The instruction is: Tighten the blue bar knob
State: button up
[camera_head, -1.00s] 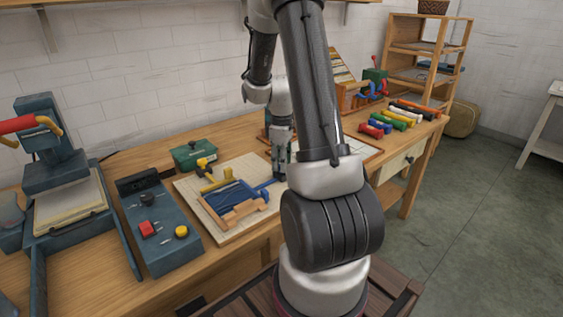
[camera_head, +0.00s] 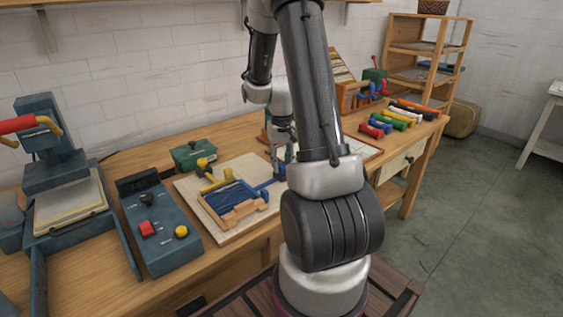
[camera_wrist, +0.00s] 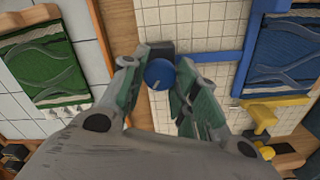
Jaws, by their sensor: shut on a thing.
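The blue bar knob (camera_wrist: 158,74) is a round blue disc with a pale line, in the wrist view's upper middle. It sits beside a dark block (camera_wrist: 160,47) at the end of a blue bar (camera_wrist: 215,57). The bar reaches right to a blue frame with wavy blue wool (camera_wrist: 285,60). My gripper (camera_wrist: 157,82) has one green finger on each side of the knob and is shut on it. In the head view, my gripper (camera_head: 279,176) is low over the board's right end; the knob is hidden there.
The blue frame lies on a gridded board (camera_head: 185,190) with a yellow clamp (camera_head: 217,180). A control box (camera_head: 160,235) and a green box (camera_head: 193,155) stand to the left. Coloured skeins (camera_head: 395,122) lie at the right. A green woven piece (camera_wrist: 45,65) is left in the wrist view.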

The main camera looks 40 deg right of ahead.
aim_at(282, 164)
jog(key=shift+m, duration=2)
jog(key=o, duration=1)
jog(key=shift+o, duration=0.2)
notch_tip(282, 164, up, 12)
